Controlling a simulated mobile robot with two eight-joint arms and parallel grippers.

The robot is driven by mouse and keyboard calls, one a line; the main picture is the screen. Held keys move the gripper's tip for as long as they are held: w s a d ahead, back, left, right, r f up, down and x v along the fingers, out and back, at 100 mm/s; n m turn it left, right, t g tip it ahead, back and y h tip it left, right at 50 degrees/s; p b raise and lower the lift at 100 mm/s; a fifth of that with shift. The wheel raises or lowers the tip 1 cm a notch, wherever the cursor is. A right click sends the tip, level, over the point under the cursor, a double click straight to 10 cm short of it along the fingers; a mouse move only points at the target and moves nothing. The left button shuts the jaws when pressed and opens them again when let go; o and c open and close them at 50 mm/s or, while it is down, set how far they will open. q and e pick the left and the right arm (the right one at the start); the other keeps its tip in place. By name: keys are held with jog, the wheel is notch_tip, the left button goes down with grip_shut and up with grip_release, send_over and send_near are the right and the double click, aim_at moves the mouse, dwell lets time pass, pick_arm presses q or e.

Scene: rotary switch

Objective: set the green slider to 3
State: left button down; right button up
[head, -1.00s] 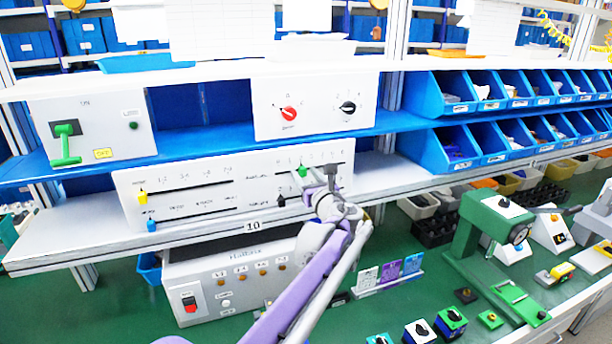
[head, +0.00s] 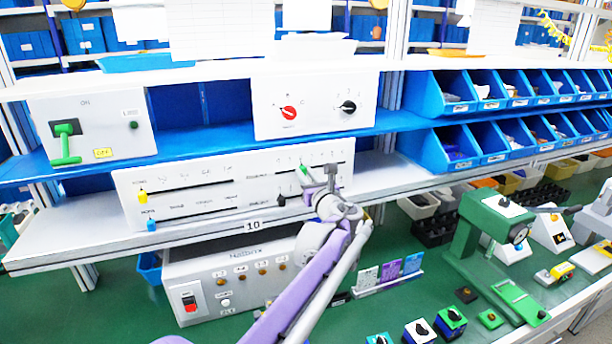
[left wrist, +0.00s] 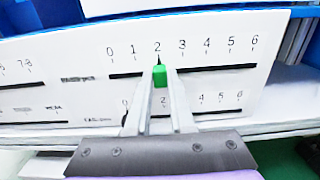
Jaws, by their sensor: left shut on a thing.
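The green slider (left wrist: 159,75) sits on the upper right track of the white slider panel (left wrist: 220,35). In the left wrist view its pointer is at the 2 mark on a scale from 0 to 6. My left gripper (left wrist: 160,80) is shut on the green slider, one finger on each side of it. In the head view the green slider (head: 304,169) shows just beyond the left gripper (head: 312,180). My right gripper is not in view.
A black slider (head: 281,200) is on the track below. Yellow (head: 142,196) and blue (head: 151,225) sliders are at the panel's left. The shelf with the dial panel (head: 315,105) is above. The track right of the green slider is clear.

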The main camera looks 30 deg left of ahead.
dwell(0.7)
pick_arm(q)
jog(key=shift+w+d, duration=0.85)
jog(key=shift+w, duration=0.1)
jog(key=shift+w+d, duration=0.25)
jog(key=shift+w, duration=0.1)
jog(key=c, duration=0.9)
grip_release()
jog(key=shift+s+a, duration=0.1)
jog(key=shift+s, duration=0.05)
jog(key=shift+c, duration=0.2)
jog(key=shift+o, duration=0.9)
jog(key=b+v, duration=0.1)
jog(key=v, duration=1)
